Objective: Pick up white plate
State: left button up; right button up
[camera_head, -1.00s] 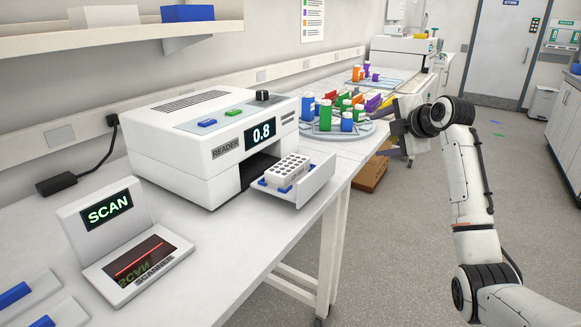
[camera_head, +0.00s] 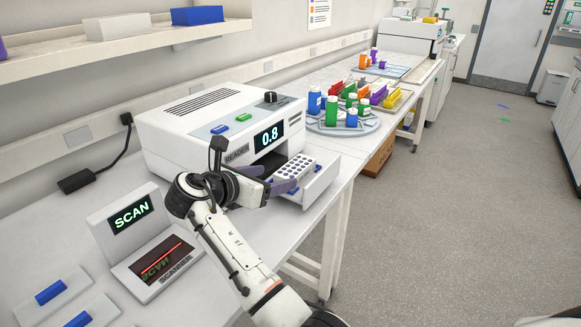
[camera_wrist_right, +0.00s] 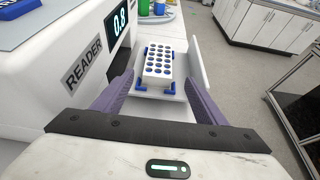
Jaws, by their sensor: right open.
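The white plate (camera_head: 297,170) is a small white block with rows of dark round wells. It sits in the open drawer (camera_head: 322,183) of the reader, between blue corner holders. My right gripper (camera_head: 282,178) is at the near end of the drawer, with its purple fingers pointing at the plate. In the right wrist view the plate (camera_wrist_right: 159,64) lies ahead, between and beyond the open fingers (camera_wrist_right: 160,92). The fingers do not visibly touch it. My left gripper is not in view.
The white reader (camera_head: 200,150) with a 0.8 display stands behind the drawer. A scanner (camera_head: 150,265) is at the near left. A round rack (camera_head: 345,128) with colored bottles stands beyond the drawer. Open floor lies to the right.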

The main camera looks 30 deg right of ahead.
aim_at(291, 170)
jog(key=x, duration=0.4)
jog(key=shift+d+f, duration=0.15)
jog(key=shift+d, duration=0.05)
jog(key=shift+w+r+x, duration=0.1)
jog(key=shift+r+x, duration=0.05)
jog(key=shift+x, duration=0.75)
jog(key=shift+w+r+x, duration=0.1)
jog(key=shift+x, duration=0.85)
jog(key=shift+w+r+x, duration=0.1)
jog(key=shift+r+x, duration=0.05)
jog(key=shift+x, duration=0.75)
jog(key=shift+c, duration=0.5)
jog(key=c, duration=1)
